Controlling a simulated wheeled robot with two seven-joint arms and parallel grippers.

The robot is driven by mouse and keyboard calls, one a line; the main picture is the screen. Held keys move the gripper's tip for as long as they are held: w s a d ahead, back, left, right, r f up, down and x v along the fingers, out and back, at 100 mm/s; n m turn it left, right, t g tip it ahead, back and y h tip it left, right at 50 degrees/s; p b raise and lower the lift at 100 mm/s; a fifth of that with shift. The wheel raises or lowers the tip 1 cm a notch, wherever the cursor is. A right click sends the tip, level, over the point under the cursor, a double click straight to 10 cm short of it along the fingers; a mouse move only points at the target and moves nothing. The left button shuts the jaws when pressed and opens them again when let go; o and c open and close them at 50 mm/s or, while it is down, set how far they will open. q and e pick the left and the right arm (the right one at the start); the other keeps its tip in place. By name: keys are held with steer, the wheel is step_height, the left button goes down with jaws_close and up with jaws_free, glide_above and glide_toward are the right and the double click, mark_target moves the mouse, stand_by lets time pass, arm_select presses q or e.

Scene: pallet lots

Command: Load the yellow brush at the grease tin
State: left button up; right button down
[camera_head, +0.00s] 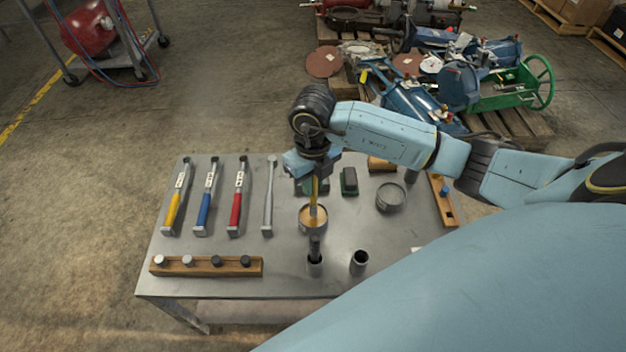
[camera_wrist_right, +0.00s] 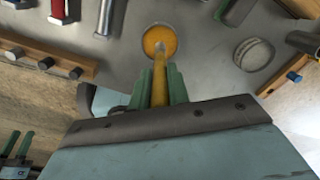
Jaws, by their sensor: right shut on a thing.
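My right gripper (camera_head: 313,174) is shut on the yellow brush (camera_head: 314,192) and holds it above the steel table. In the right wrist view the brush's yellow handle (camera_wrist_right: 159,78) runs between the green fingers (camera_wrist_right: 160,95), and its pale tip is over the round grease tin (camera_wrist_right: 173,33). The tin holds orange-yellow grease and also shows in the head view (camera_head: 303,222), below my gripper. I cannot tell whether the bristles touch the grease.
Hammers with yellow, blue and red handles (camera_head: 235,205) lie left on the table (camera_head: 285,295). A wooden rack (camera_head: 210,267) is at the front left. A dark upright thing (camera_head: 315,243) stands in a cup, beside an open cup (camera_head: 359,263). A grey round tin (camera_head: 390,197) sits right.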

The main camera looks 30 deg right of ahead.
steer(key=shift+f+b, duration=0.3)
steer(key=shift+f, duration=0.2)
stand_by(0.3)
steer(key=shift+f, duration=0.1)
stand_by(0.9)
